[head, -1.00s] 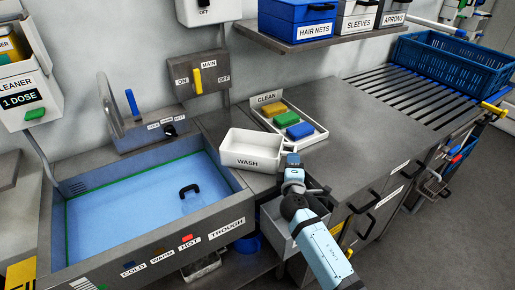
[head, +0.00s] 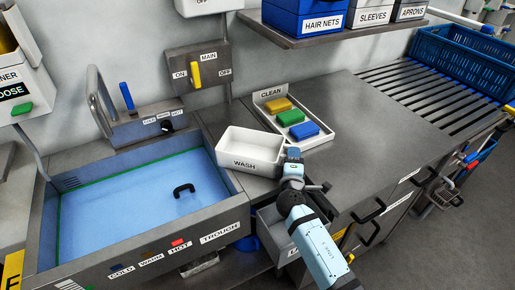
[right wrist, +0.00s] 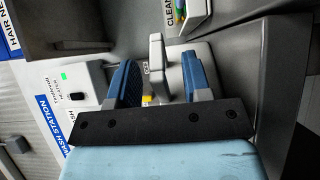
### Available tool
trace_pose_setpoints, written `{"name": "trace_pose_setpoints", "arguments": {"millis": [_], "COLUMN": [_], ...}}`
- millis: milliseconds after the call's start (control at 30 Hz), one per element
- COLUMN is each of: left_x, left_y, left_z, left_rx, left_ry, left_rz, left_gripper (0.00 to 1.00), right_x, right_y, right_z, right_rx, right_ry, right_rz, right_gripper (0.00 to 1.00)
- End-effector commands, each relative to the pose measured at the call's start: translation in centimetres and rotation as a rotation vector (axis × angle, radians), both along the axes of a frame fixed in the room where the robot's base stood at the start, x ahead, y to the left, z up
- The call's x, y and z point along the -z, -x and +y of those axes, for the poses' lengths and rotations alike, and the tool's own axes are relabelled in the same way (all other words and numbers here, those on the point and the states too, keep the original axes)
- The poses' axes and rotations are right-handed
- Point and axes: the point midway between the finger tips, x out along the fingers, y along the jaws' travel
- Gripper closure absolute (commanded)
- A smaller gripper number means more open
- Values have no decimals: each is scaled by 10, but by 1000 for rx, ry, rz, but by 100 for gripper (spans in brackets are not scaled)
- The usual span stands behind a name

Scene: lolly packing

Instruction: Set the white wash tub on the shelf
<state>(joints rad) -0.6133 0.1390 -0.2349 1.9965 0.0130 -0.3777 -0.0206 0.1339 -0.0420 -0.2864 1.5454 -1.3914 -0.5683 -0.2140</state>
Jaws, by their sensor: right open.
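The white wash tub (head: 262,142), labelled WASH, stands upright on the steel counter between the water trough and the clean tray. My right gripper (head: 292,158) is at the tub's right end, with its arm coming from the lower right. In the right wrist view, its two blue fingers (right wrist: 160,82) are apart, with a pale wall, likely the tub's, between them; I cannot tell whether they touch it. A grey wall shelf (head: 350,34) runs along the top, bearing several boxes. My left gripper is not in view.
The trough (head: 130,205) of blue water lies left of the tub. The clean tray (head: 322,140) with yellow, green and blue blocks sits just behind right. Bare counter (head: 370,130) extends right to a slatted rack with a blue crate (head: 460,62).

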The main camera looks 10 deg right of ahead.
Motion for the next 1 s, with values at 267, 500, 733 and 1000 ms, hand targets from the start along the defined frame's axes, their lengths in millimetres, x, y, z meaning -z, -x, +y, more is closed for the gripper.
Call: {"name": "trace_pose_setpoints", "arguments": {"millis": [267, 500, 733, 1000], "left_x": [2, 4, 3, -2], "left_y": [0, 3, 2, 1], "left_z": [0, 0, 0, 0], "left_rx": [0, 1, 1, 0], "left_ry": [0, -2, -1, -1], "left_rz": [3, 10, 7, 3], "left_gripper": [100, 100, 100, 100], "right_x": [0, 0, 0, -12], "right_y": [1, 1, 1, 1], "right_z": [2, 2, 2, 2], "right_rx": [0, 0, 0, 0], "right_ry": [0, 0, 0, -1], "right_rz": [0, 0, -1, -2], "right_gripper": [55, 100, 100, 100]}}
